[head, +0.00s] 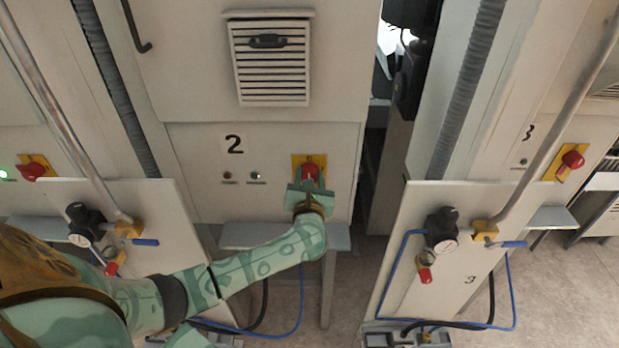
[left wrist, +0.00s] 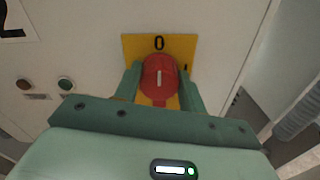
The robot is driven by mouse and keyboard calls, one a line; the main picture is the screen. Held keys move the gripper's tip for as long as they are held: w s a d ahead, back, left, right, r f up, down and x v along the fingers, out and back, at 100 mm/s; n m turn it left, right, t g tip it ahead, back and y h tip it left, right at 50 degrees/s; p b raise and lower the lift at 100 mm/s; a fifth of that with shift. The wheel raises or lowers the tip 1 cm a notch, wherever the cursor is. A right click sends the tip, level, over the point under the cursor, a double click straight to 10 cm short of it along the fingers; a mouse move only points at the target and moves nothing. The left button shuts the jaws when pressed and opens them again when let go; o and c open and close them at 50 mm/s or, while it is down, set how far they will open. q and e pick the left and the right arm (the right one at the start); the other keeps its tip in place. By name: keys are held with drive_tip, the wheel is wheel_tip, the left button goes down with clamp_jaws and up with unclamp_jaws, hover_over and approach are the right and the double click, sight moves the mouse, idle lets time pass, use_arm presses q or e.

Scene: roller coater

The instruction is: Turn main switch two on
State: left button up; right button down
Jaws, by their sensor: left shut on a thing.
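The main switch two is a red rotary knob (head: 310,171) on a yellow plate (head: 297,160), on the cabinet panel marked 2. In the left wrist view the red knob (left wrist: 158,77) sits on the yellow plate (left wrist: 130,45), which has a 0 at its top and a small mark at its right. The white line on the knob stands upright, toward the 0. My left gripper (head: 310,186) is at the knob; in the left wrist view its fingers (left wrist: 158,84) are on both sides of the knob, shut on it. My right gripper is not in view.
Two small indicator lamps (head: 241,176) are left of the switch. A vent grille (head: 271,62) is above. Switch three (head: 572,160) is at the right and another red switch (head: 33,171) at the left. Panels with gauges (head: 442,243) and pipes stand in front on both sides.

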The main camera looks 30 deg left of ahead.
use_arm(q)
drive_tip(key=shift+m, duration=0.4)
drive_tip(key=m+p, duration=0.2)
drive_tip(key=m, duration=0.1)
drive_tip(key=shift+m, duration=0.3)
drive_tip(key=m+p, duration=0.3)
drive_tip(key=m, duration=0.1)
drive_tip(key=shift+d+m, duration=0.1)
drive_tip(key=shift+m, duration=0.2)
drive_tip(key=m+p, duration=0.2)
drive_tip(key=m, duration=0.2)
drive_tip(key=shift+f, duration=0.1)
drive_tip(key=shift+f+m+p, duration=0.2)
drive_tip(key=shift+m+p, duration=0.8)
drive_tip(key=shift+m, duration=1.5)
drive_tip(key=o, duration=1)
